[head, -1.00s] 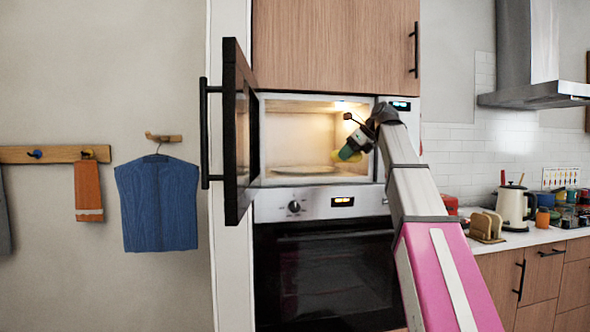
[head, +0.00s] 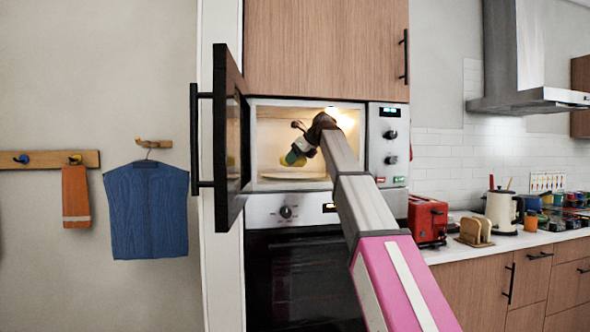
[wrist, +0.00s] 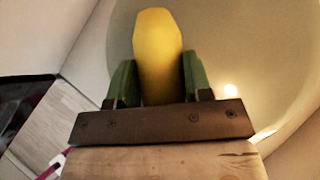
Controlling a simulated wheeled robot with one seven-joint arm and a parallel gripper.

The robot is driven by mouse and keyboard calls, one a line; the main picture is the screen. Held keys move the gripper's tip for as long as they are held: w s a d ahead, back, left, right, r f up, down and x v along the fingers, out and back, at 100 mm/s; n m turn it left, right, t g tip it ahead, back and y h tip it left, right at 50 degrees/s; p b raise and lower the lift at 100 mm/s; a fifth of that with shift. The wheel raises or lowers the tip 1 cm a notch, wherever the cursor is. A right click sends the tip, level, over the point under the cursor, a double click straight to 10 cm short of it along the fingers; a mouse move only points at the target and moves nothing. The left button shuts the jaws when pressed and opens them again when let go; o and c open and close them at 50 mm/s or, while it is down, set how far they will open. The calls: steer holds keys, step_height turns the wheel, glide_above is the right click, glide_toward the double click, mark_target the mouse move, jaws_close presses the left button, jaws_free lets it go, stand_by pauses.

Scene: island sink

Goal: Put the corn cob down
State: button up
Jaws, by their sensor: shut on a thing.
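The yellow corn cob (wrist: 158,55) is held between the two green fingers of my gripper (wrist: 155,85) in the wrist view. In the head view my gripper (head: 297,151) is inside the open, lit microwave (head: 262,108), above its pale round plate (head: 290,175). The plate fills much of the wrist view behind the cob.
The microwave door (head: 232,140) stands open on the left, with a black handle. An oven (head: 300,280) is below. A red toaster (head: 428,222) and a white kettle (head: 501,209) stand on the right counter.

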mark_target(303, 158)
steer(key=shift+f, duration=1.7)
steer(key=shift+f, duration=0.15)
steer(key=o, duration=1)
steer(key=v, duration=0.5)
steer(key=s+d, duration=0.2)
steer(key=d, duration=0.1)
steer(key=s+d, duration=0.2)
steer(key=d, duration=0.2)
steer(key=s+d, duration=0.2)
steer(key=d, duration=0.1)
steer(key=shift+d, duration=0.25)
